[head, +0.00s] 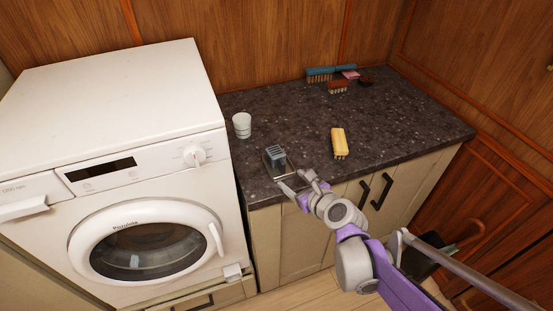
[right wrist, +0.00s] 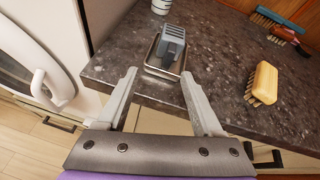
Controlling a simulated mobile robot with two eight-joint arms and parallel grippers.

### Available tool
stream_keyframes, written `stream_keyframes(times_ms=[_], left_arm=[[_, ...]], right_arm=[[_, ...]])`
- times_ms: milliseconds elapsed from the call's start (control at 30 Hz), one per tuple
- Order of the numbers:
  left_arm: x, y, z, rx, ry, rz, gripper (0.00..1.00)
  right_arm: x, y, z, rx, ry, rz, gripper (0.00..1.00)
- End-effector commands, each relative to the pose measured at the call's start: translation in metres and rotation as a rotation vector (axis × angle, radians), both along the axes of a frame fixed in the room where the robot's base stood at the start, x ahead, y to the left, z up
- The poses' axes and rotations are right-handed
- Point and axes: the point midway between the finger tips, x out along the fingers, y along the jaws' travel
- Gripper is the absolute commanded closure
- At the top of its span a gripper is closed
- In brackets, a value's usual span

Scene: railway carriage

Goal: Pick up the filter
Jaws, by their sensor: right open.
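The filter appears to be the grey ribbed block (head: 275,154) near the front edge of the dark counter, left of its middle. It sits in a small shallow metal tray (head: 265,164). In the right wrist view the filter (right wrist: 172,42) and the tray's rim (right wrist: 150,68) lie just past my fingertips, roughly centred between them. My right gripper (head: 295,181) is open and empty at the counter's front edge, in front of the tray. It also shows in the right wrist view (right wrist: 158,74). My left gripper is not in view.
A white cup (head: 242,125) stands left of the filter, beside the washing machine (head: 130,180). A yellow brush (head: 339,143) lies to the right. A blue brush (head: 330,72), a red-brown brush (head: 338,87) and a pink item (head: 351,75) lie at the back. The counter's right part is clear.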

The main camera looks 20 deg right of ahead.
Motion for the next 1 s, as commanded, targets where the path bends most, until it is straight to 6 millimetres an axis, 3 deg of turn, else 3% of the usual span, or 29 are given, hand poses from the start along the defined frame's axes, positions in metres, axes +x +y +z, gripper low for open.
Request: stream_keyframes(times_ms=[200, 500, 767, 1000], left_arm=[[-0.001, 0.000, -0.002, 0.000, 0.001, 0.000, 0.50], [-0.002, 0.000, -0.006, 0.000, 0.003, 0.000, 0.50], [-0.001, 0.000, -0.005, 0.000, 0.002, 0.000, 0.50], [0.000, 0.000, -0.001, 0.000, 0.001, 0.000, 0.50]], right_arm=[[0.015, -0.013, 0.000, 0.165, -0.021, -0.103, 0.32], [0.053, -0.009, -0.016, 0.164, -0.020, -0.101, 0.32], [0.071, -0.008, -0.020, 0.163, -0.020, -0.100, 0.32], [0.103, -0.005, -0.029, 0.162, -0.020, -0.100, 0.32]])
